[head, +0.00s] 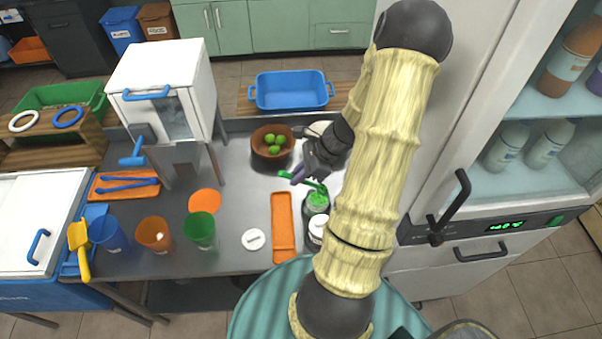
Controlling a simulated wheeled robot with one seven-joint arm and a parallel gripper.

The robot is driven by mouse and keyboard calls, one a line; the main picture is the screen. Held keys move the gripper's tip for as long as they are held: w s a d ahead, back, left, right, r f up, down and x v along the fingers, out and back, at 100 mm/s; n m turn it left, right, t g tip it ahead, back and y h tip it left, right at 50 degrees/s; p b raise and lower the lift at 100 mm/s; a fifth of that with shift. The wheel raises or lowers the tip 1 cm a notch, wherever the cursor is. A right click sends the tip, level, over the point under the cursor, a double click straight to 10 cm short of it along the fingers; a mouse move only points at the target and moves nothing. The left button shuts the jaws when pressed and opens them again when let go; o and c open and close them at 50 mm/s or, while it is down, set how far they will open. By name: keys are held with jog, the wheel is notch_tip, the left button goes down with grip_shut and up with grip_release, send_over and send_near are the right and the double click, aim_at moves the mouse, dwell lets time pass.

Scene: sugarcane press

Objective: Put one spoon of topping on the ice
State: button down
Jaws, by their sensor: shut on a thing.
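My gripper (299,177) is shut on a green spoon (285,174) at the right side of the steel counter. The spoon lies over an open jar (318,203) with green topping in it. Whether the spoon's bowl is in the topping or just above it, and whether it carries any, I cannot tell. Ice is not clearly seen. A small white piece shows in the orange cup (154,234). A blue cup (107,232) and a green cup (201,231) stand on either side of it. My arm hides part of the counter's right side.
A white lid (254,240) and an orange tray (283,228) lie left of the jar. A white-capped jar (317,229) stands close in front of it. A brown bowl of green fruit (272,146) is behind. A yellow scoop (79,245) is at the far left.

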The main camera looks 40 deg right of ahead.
aim_at(285, 173)
jog(key=shift+w+a+r+p, duration=0.15)
jog(key=shift+r+p, duration=0.15)
jog(key=shift+r, duration=0.25)
jog(key=shift+w+a+r+g+h+p, duration=0.2)
jog(key=shift+a+g+h+p, duration=0.3)
jog(key=shift+h+p, duration=0.35)
jog(key=h+p, duration=0.1)
jog(key=p, duration=0.2)
jog(key=w+a+g+h+p, duration=0.1)
jog(key=p, duration=0.2)
jog(key=shift+a+r+g, duration=0.3)
jog(key=shift+w+a+h+p, duration=0.1)
jog(key=shift+h+p, duration=0.35)
jog(key=shift+p, duration=0.1)
jog(key=shift+f, duration=0.1)
jog(key=w+a+f+n+g+h+b, duration=0.1)
jog(key=w+a+f+n+b, duration=0.1)
jog(key=w+a+f+n, duration=0.2)
jog(key=w+a+f+n+g+h+b, duration=0.1)
jog(key=w+a+f+n, duration=0.3)
jog(key=a+n, duration=0.6)
jog(key=f+n+g+b, duration=0.1)
jog(key=n, duration=0.9)
jog(key=shift+f, duration=0.4)
